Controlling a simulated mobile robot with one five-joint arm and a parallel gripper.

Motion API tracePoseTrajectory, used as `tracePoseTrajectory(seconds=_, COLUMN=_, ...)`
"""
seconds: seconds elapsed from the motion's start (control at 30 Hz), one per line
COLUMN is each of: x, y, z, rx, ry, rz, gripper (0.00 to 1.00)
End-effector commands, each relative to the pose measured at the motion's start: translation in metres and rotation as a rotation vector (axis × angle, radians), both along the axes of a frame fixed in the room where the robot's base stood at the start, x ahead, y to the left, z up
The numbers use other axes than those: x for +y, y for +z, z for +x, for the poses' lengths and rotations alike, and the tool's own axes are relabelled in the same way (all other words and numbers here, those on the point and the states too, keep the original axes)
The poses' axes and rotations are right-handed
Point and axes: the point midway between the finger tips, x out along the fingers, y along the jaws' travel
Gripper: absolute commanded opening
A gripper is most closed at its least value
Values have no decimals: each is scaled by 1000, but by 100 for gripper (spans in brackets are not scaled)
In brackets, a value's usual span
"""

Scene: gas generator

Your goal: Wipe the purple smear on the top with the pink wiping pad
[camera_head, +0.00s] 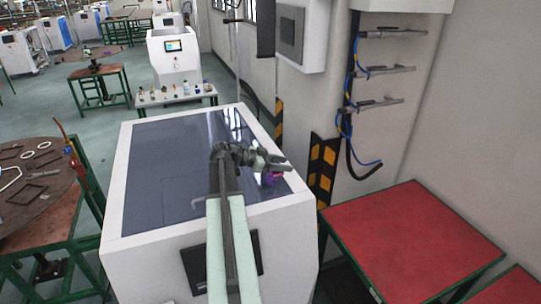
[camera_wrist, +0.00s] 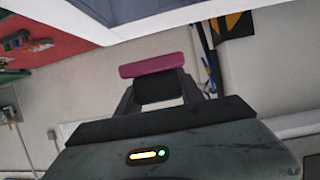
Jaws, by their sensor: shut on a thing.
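The pink wiping pad (camera_wrist: 152,64) shows in the wrist view as a pink strip on a dark block. My gripper (camera_wrist: 158,88) is shut on that dark block, with a finger on each side. In the head view my gripper (camera_head: 280,163) is above the right part of the dark glossy top of a white cabinet (camera_head: 165,165). The purple smear (camera_head: 268,180) shows on the top just below my gripper, partly hidden by it. A bit of pink is beside the smear. I cannot tell whether the pad touches the top.
A red table (camera_head: 410,240) stands at the right of the cabinet. A round brown table (camera_head: 30,180) with metal parts is at the left. A wall with a grey box (camera_head: 290,33) and hanging tools (camera_head: 385,70) rises close to the cabinet's right side. The top's left part is clear.

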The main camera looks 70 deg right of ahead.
Motion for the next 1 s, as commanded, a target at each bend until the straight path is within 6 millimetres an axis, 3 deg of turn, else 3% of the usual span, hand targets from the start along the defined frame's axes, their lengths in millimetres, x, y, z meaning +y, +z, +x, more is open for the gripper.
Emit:
tracePoseTrajectory(seconds=0.03, x=1, y=6, z=19, rx=0, ry=21, rz=0, gripper=0)
tracePoseTrajectory(seconds=0.1, x=3, y=7, z=35, rx=1, ry=40, rz=-1, gripper=0)
tracePoseTrajectory(seconds=0.2, x=5, y=8, z=47, rx=1, ry=53, rz=-1, gripper=0)
tracePoseTrajectory(seconds=0.47, x=6, y=2, z=48, rx=0, ry=54, rz=-1, gripper=0)
tracePoseTrajectory(seconds=1.0, x=5, y=-53, z=46, rx=1, ry=52, rz=0, gripper=0)
